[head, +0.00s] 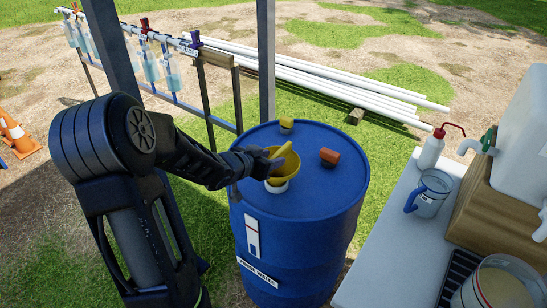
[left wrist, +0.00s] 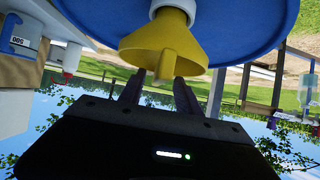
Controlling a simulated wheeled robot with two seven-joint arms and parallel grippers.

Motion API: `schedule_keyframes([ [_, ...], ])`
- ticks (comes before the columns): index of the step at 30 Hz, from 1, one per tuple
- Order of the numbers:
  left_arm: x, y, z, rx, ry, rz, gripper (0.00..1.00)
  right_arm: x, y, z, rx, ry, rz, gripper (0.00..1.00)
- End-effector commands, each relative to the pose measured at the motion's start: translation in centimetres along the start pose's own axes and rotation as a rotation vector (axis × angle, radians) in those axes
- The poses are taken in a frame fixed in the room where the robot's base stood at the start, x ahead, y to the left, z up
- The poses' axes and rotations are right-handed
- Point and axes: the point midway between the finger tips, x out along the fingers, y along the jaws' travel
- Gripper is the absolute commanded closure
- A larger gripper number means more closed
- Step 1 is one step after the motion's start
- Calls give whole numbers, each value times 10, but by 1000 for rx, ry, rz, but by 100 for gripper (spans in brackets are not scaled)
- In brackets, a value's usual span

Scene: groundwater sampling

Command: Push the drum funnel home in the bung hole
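The yellow funnel (head: 287,163) sits upright at the white collar of the bung hole (head: 277,186) on top of the blue drum (head: 300,230). It also shows in the left wrist view (left wrist: 165,42), upside down, with a tab on its rim side toward my gripper. How deep its spout sits is hidden. My left gripper (head: 264,160) is at the funnel's left side, level with the cone. In the left wrist view its two fingers (left wrist: 160,82) stand apart, with the tab near their tips. I see no clear grip on it. My right gripper is not in view.
An orange bung (head: 329,157) and a yellow cap (head: 287,124) are on the drum top. A pale table (head: 395,240) at the right holds a jug (head: 429,194), a wash bottle (head: 431,150) and a bucket (head: 500,287). A post (head: 266,60) stands behind the drum.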

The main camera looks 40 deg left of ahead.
Motion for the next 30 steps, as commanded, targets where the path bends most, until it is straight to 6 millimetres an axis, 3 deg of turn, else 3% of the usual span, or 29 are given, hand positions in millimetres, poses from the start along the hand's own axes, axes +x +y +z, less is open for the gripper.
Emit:
schedule_keyframes([
  [6, -39, 0, -2, 1, 3, -2, 60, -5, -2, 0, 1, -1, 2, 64],
  [12, -60, 0, -1, 0, 1, -1, 60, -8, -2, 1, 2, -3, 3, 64],
  [30, -61, 0, 0, 0, 1, 1, 60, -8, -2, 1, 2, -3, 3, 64],
])
